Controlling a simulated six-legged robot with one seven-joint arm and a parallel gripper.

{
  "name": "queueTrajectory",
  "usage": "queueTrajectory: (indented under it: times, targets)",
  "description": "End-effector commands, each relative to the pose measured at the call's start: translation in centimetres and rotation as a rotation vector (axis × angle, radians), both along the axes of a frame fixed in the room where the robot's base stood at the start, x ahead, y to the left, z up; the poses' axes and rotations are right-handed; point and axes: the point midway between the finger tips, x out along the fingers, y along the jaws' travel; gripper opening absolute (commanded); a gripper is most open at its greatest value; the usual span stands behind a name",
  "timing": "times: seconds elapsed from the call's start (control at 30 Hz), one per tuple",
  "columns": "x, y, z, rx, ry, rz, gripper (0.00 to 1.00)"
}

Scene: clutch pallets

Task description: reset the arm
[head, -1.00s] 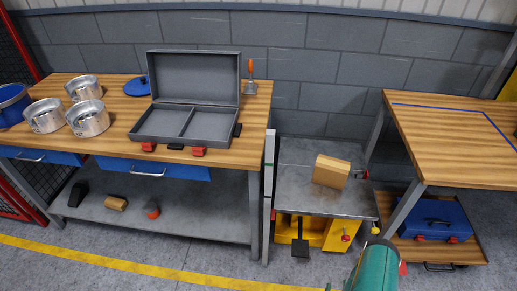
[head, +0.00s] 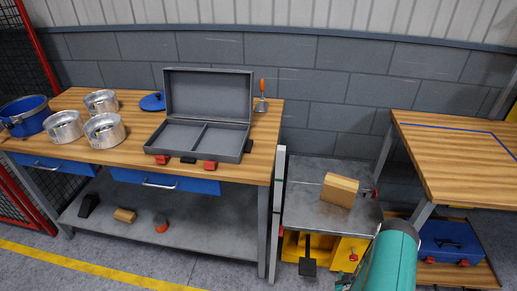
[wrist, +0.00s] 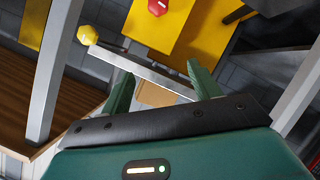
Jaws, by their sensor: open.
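My gripper shows in the wrist view (wrist: 160,88) with its two green fingers spread apart and nothing between them that they hold. Behind the fingers is a metal edge, with a small tan patch seen between them. In the head view, my green arm (head: 392,258) rises from the bottom edge, in front of the steel cart. The gripper's fingers cannot be made out in the head view.
A steel-topped cart (head: 305,215) with a wooden block (head: 339,190) stands between two wooden benches.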

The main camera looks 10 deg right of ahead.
Motion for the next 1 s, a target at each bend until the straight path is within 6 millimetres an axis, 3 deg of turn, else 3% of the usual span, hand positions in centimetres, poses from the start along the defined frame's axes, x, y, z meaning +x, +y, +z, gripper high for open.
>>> queueTrajectory:
  times: [0.03, 0.2, 0.5, 0.77, 1.0]
  targets:
    - [2.0, -0.5, 2.1, 0.008, 0.001, 0.01, 0.62]
    - [6.9, -1.0, 8.2, 0.06, 0.04, 0.03, 0.62]
    - [12.9, 0.8, 20.0, 0.153, 0.106, 0.047, 0.62]
    - [15.0, 4.5, 30.6, 0.234, 0.163, 0.046, 0.62]
    - [14.1, 9.0, 39.8, 0.31, 0.215, 0.037, 0.62]
